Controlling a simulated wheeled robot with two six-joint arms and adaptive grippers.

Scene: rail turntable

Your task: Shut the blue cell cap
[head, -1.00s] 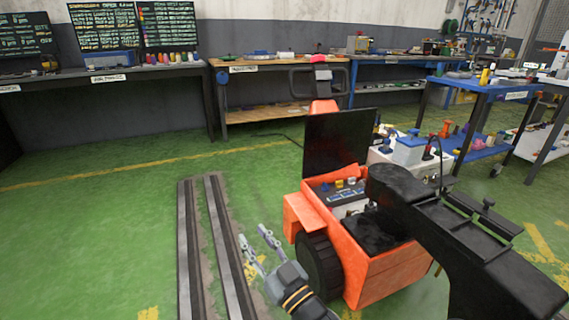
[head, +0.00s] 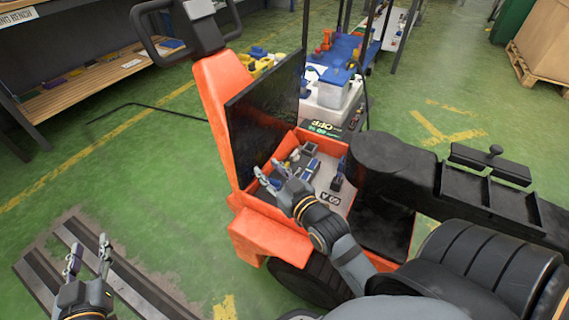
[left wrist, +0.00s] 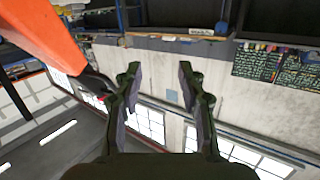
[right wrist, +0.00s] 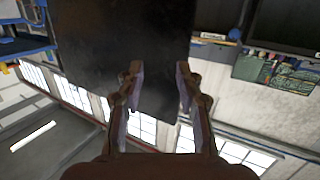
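The orange cart (head: 265,232) stands with its dark panel (head: 262,120) raised. Small blue parts (head: 309,149) sit in its open bay with grey pieces; I cannot tell which is the blue cell cap or whether it is open. My right gripper (head: 270,172) is open and empty at the bay's left edge, in front of the panel. In the right wrist view (right wrist: 159,68) its fingers are spread, with the dark panel beyond. My left gripper (head: 88,248) is open and empty over the floor rails, left of the cart; its spread fingers show in the left wrist view (left wrist: 159,68).
Floor rails (head: 60,245) run along the lower left. A white box with a blue lid (head: 332,88) stands behind the cart. A black arm-like structure with trays (head: 485,185) extends to the right. A bench (head: 95,85) stands at the back left. Green floor between is clear.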

